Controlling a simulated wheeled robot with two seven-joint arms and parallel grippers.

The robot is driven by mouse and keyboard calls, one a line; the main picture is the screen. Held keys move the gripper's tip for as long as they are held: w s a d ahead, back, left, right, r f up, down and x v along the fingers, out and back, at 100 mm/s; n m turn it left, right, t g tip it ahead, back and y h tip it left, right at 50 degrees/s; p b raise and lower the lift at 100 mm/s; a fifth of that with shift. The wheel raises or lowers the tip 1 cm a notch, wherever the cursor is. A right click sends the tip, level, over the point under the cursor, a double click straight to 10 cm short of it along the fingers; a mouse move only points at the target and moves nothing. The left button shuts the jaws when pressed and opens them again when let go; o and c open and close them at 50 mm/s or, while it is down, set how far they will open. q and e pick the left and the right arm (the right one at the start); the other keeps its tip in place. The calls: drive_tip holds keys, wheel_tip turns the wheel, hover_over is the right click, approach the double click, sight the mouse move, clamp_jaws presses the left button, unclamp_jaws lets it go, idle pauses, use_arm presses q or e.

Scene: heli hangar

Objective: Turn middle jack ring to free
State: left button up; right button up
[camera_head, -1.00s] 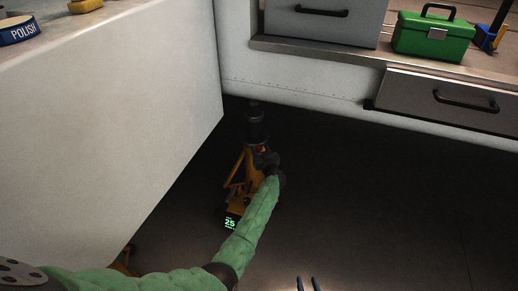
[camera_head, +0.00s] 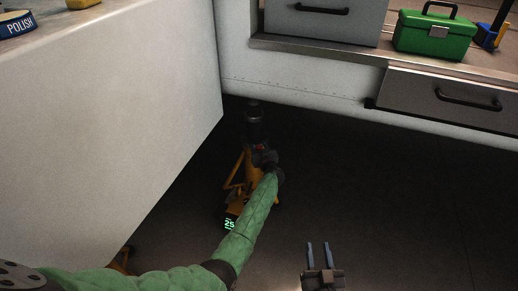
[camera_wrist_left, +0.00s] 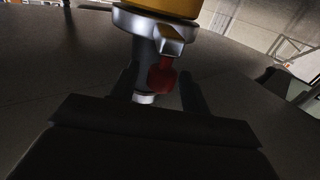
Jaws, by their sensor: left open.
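The middle jack (camera_head: 235,190) is a yellow stand with a dark column on top and a green lit display reading 25. It stands on the dark floor below the white panels. My left gripper (camera_head: 266,158), at the end of the green-sleeved arm, is at the jack's upper part and covers much of it. In the left wrist view, a silver ring (camera_wrist_left: 140,22) with a lug and a red piece (camera_wrist_left: 162,75) shows below a yellow part. The open left fingers (camera_wrist_left: 158,95) stand either side of the red piece; contact is unclear. My right gripper (camera_head: 318,256) is open and empty, low in the head view.
A white panelled body (camera_head: 110,120) fills the left, with a blue POLISH tin (camera_head: 15,26) on top. A bench at the back right carries a green toolbox (camera_head: 433,36) above a grey drawer (camera_head: 440,100). Another yellow piece (camera_head: 124,260) shows at lower left. The right floor is clear.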

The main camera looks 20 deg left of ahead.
drive_tip(key=shift+r, duration=0.4)
use_arm(q)
drive_tip(key=shift+c, duration=0.3)
